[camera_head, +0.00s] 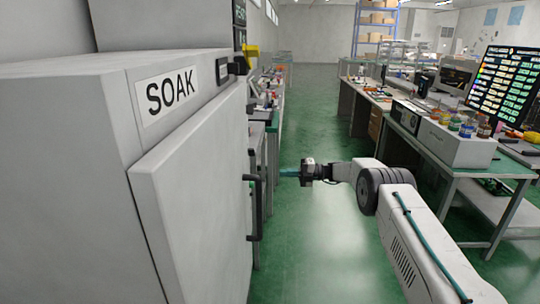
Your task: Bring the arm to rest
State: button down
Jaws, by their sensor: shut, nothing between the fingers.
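My arm reaches in from the lower right, and my gripper (290,173) points left toward a grey cabinet labelled SOAK. The gripper is shut, with nothing seen between its fingers. Its tips are close to the cabinet's dark vertical handle (256,208) in the picture, with a small gap to the right of it. The cabinet door (195,190) is a large pale panel; I cannot tell whether it is fully closed.
The SOAK cabinet (65,160) fills the left side. A workbench (515,167) with bottles and a large lit screen (505,82) stands at the right. Shelving with boxes (377,20) is at the back. The green floor (315,115) between the rows is clear.

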jog(key=s+f+n+g+h, duration=0.2)
jog(key=s+f+n+h, duration=0.2)
jog(key=s+f+n, duration=0.4)
jog(key=s+d+r+n+g+h, duration=0.1)
jog(key=s+d+r+n+h, duration=0.25)
jog(key=s+r+n, duration=0.8)
jog(key=s+d+r+n+g+h, duration=0.1)
jog(key=s+d+r+n+h, duration=0.3)
jog(key=s+r+n, duration=0.8)
jog(key=s+d+r+n+t+h, duration=0.2)
jog(key=s+h, duration=0.1)
jog(key=s, duration=1.3)
jog(key=s+d+r+n+t+h, duration=0.1)
jog(key=s+d+r+t+h, duration=0.1)
jog(key=s, duration=1.5)
jog(key=shift+r+n+t+h, duration=0.35)
jog(key=shift+r+t+h, duration=0.05)
jog(key=shift+h, duration=0.35)
